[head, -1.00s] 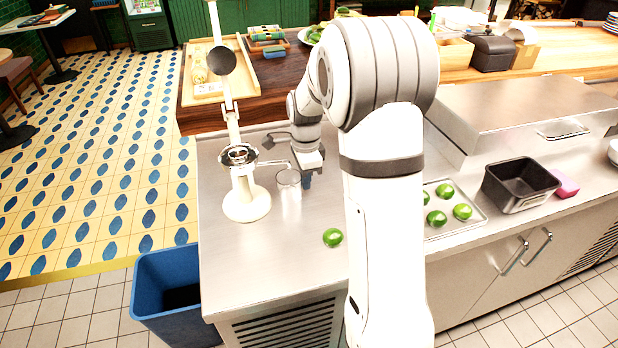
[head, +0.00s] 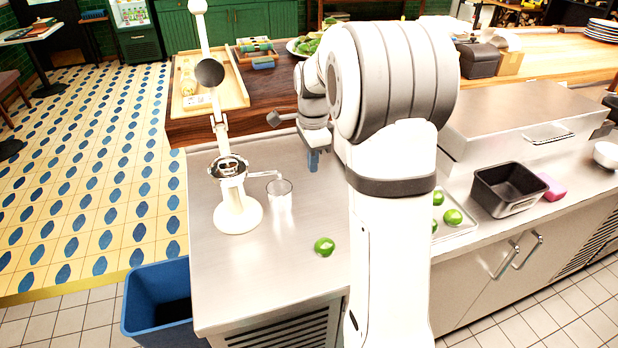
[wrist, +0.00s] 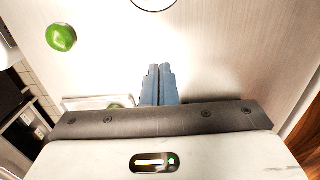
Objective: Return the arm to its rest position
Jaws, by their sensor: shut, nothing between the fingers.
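My gripper (head: 313,160) hangs from my arm over the steel counter (head: 300,215), behind and to the right of a clear glass (head: 279,192). In the wrist view its blue fingers (wrist: 158,84) are together with nothing between them. My upper arm hides part of the counter and the lime tray in the head view.
A white citrus press (head: 237,205) with its lever raised stands left of the glass. A lime (head: 324,247) lies on the counter, and it shows in the wrist view (wrist: 61,38). Right are a lime tray (head: 462,226) and a black bin (head: 505,190). A blue bin (head: 157,300) stands below.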

